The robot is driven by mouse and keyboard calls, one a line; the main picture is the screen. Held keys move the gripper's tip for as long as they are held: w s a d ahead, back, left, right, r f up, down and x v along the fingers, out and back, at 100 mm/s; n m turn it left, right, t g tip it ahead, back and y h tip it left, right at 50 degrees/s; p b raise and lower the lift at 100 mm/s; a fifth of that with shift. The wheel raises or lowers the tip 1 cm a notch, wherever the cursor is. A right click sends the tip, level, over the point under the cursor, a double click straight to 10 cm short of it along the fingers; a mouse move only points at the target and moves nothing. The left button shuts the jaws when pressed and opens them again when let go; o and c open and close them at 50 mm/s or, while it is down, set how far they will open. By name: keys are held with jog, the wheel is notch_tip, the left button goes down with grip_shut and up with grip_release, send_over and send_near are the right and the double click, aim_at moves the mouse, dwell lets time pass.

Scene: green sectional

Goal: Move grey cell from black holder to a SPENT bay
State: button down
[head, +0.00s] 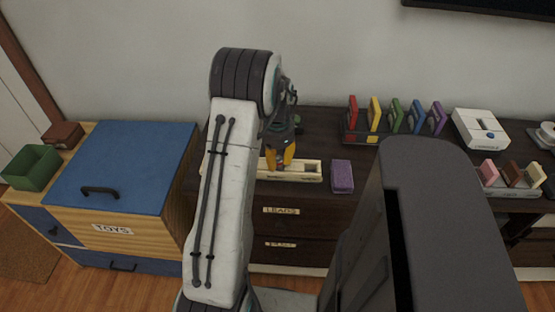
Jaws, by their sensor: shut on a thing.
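My gripper (280,160), with orange fingertips, points down over a pale wooden tray (312,172) on the dark dresser. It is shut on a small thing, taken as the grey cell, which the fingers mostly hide. I cannot tell whether this thing touches the tray. My arm hides the left part of the tray. No SPENT label can be read. A dark rack (362,137) to the right holds several coloured upright pieces; I cannot tell whether it is the black holder.
A purple block (342,177) lies just right of the wooden tray. Further right are a white device (480,129) and a light rack (495,188) with upright pieces. A blue-topped toy chest (125,165) and a green box (32,167) stand left.

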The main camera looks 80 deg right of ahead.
aim_at(277, 159)
jog(key=c, duration=1.1)
grip_release()
jog(key=shift+o, duration=0.2)
notch_tip(277, 159, up, 12)
jog(key=shift+r, duration=0.15)
jog(key=shift+a, duration=0.1)
